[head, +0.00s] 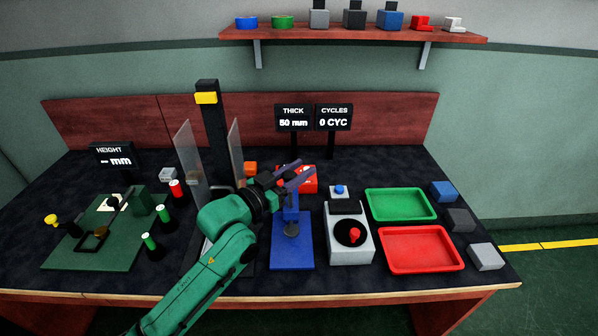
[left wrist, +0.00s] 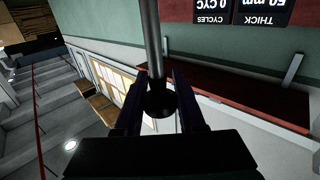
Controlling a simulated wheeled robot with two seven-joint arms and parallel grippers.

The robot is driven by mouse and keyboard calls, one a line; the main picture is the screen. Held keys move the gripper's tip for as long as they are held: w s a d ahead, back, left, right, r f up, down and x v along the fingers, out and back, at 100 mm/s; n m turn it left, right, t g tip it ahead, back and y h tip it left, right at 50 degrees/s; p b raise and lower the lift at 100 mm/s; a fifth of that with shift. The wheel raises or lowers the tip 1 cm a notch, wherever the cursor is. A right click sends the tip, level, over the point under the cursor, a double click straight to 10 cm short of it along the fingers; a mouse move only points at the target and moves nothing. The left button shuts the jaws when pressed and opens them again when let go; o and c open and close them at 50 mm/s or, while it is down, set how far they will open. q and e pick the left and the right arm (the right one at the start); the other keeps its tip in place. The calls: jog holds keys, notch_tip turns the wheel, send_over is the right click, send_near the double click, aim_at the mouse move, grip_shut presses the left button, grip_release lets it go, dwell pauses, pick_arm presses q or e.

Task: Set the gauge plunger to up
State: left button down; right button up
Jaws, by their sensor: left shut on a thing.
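The blue gauge stand (head: 292,255) stands at the middle of the table, with a dark round foot (head: 291,230) above its base. My left gripper (head: 293,172) is at the top of the stand and hides part of it. In the left wrist view, the gauge plunger (left wrist: 155,45) shows as a grey rod with a dark round end between the two fingers of my left gripper (left wrist: 160,102), which is shut on it. The THICK display (head: 293,118) behind reads 50 mm. My right gripper is in neither view.
A red box (head: 308,184) sits behind the gauge. A grey unit with a red knob (head: 354,236) stands to the right, then green (head: 400,205) and red (head: 421,250) trays. Clear upright panels (head: 187,155) stand left of my gripper.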

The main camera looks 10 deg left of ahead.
pick_arm(q)
notch_tip(320, 180, up, 3)
jog(key=shift+f+p, duration=0.15)
jog(key=shift+p, duration=0.25)
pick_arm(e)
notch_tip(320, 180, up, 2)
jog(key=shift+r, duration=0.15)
pick_arm(q)
jog(key=c, duration=0.5)
grip_release()
jog(key=v, duration=1.4)
jog(key=shift+s+a+f, duration=0.1)
jog(key=shift+s, duration=0.1)
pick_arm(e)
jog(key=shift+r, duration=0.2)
